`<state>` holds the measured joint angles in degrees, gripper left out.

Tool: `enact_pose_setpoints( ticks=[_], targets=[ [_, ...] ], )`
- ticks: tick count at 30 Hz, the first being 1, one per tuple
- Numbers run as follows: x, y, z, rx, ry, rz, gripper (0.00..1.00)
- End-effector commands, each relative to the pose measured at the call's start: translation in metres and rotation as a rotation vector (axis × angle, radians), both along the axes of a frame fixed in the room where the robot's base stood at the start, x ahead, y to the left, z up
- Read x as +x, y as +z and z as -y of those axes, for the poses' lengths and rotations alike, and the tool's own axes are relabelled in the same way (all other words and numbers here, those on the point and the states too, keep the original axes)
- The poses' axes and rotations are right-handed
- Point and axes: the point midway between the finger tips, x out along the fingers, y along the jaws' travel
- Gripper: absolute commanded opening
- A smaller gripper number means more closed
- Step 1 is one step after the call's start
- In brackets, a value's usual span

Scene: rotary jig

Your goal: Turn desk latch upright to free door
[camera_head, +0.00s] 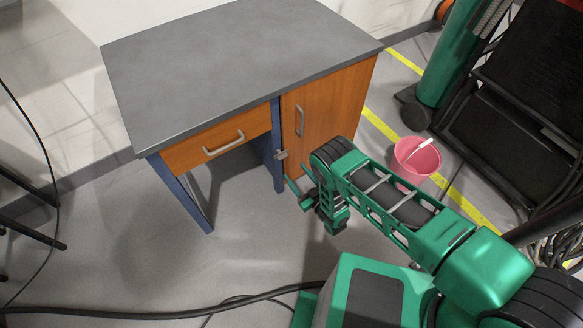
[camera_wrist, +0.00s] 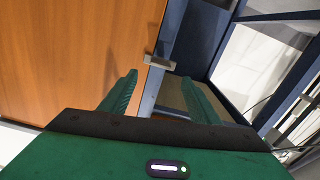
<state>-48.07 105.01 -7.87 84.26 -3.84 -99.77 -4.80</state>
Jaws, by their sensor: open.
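The desk (camera_head: 240,60) has a grey top, a blue frame and an orange wooden door (camera_head: 325,110), which is closed. A small grey latch (camera_head: 281,155) sits at the door's edge by the blue post. In the wrist view the latch (camera_wrist: 159,62) lies crosswise, spanning the door's edge and the frame. My gripper (camera_head: 293,190) is open and empty, low in front of the door edge, just below the latch in the head view. In the wrist view its two green fingers (camera_wrist: 160,80) point toward the latch, one on each side, with no contact visible.
The door has a grey handle (camera_head: 299,121); an orange drawer (camera_head: 218,140) is left of it. A pink bucket (camera_head: 416,160) stands on the floor right of the desk, near my arm. A black cable (camera_head: 200,311) crosses the floor in front.

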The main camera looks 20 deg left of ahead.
Motion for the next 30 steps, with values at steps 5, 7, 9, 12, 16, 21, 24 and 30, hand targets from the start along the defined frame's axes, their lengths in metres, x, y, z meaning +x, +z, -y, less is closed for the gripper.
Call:
enact_pose_setpoints(
  ticks=[5,7,9,12,16,21,24,30],
  targets=[
    [-0.013,-0.001,0.015,-0.001,0.000,-0.001,0.56],
    [-0.015,0.000,0.018,-0.001,0.000,0.001,0.56],
    [-0.016,0.000,0.019,-0.001,0.000,0.001,0.56],
    [-0.017,0.000,0.020,0.000,0.000,0.000,0.56],
    [-0.017,0.000,0.019,0.000,0.000,0.000,0.56],
    [-0.017,0.000,0.019,0.029,0.001,-0.034,0.25],
    [-0.016,-0.001,0.019,0.107,0.001,-0.126,0.25],
    [-0.016,-0.001,0.018,0.378,0.000,-0.441,0.25]
  ],
)
